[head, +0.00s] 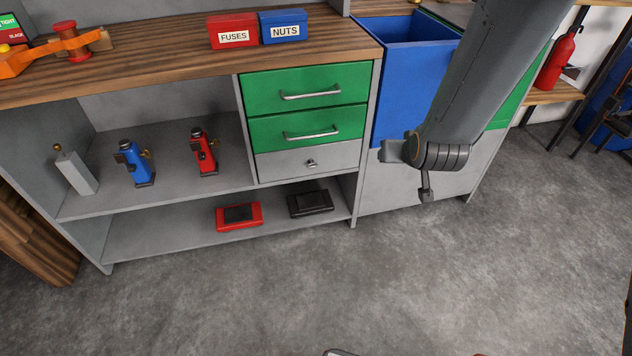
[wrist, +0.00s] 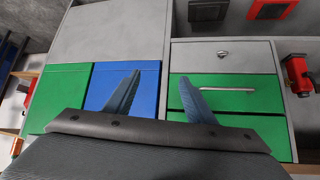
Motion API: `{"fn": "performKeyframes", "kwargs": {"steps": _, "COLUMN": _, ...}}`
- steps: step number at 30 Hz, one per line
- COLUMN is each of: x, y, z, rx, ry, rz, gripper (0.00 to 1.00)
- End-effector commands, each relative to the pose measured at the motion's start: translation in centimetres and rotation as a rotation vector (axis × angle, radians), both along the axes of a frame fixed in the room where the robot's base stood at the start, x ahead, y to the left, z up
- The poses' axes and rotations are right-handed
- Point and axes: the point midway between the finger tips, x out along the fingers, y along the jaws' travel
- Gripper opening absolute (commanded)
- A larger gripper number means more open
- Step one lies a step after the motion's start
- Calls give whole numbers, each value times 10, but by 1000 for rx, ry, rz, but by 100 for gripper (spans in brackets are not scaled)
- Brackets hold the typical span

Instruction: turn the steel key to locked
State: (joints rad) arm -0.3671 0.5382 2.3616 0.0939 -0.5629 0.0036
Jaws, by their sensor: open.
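The steel key (head: 310,162) sits in the middle of the grey bottom drawer front (head: 283,165), under two green drawers. It looks small, and I cannot tell which way it is turned. In the wrist view, which is upside down, the key (wrist: 222,55) shows on the grey drawer front, above and right of my fingertips. My gripper (wrist: 162,92) is open and empty, with its two fingers apart. It is clear of the key. In the head view my arm hangs right of the drawers, and the fingers are hard to make out.
Two green drawers (head: 305,132) with bar handles are above the key. A blue bin (head: 405,100) stands to their right. Red (head: 204,152) and blue (head: 133,163) devices stand on the left shelf. Red (head: 239,216) and black (head: 310,203) cases lie below. The floor in front is clear.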

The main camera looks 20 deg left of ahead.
Motion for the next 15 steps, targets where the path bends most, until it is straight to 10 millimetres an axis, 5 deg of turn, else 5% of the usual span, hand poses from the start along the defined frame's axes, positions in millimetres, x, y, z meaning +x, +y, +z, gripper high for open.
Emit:
{"fn": "performKeyframes", "kwargs": {"steps": 1, "x": 11, "y": 18, "z": -29, "rx": 11, "ry": -41, "rz": 22, "gripper": 50}}
{"fn": "performKeyframes", "kwargs": {"steps": 6, "x": 37, "y": 71, "z": -79, "rx": 66, "ry": -209, "rz": 80, "gripper": 50}}
{"fn": "performKeyframes", "kwargs": {"steps": 15, "x": 46, "y": 158, "z": -161, "rx": 180, "ry": -496, "rz": 182, "gripper": 50}}
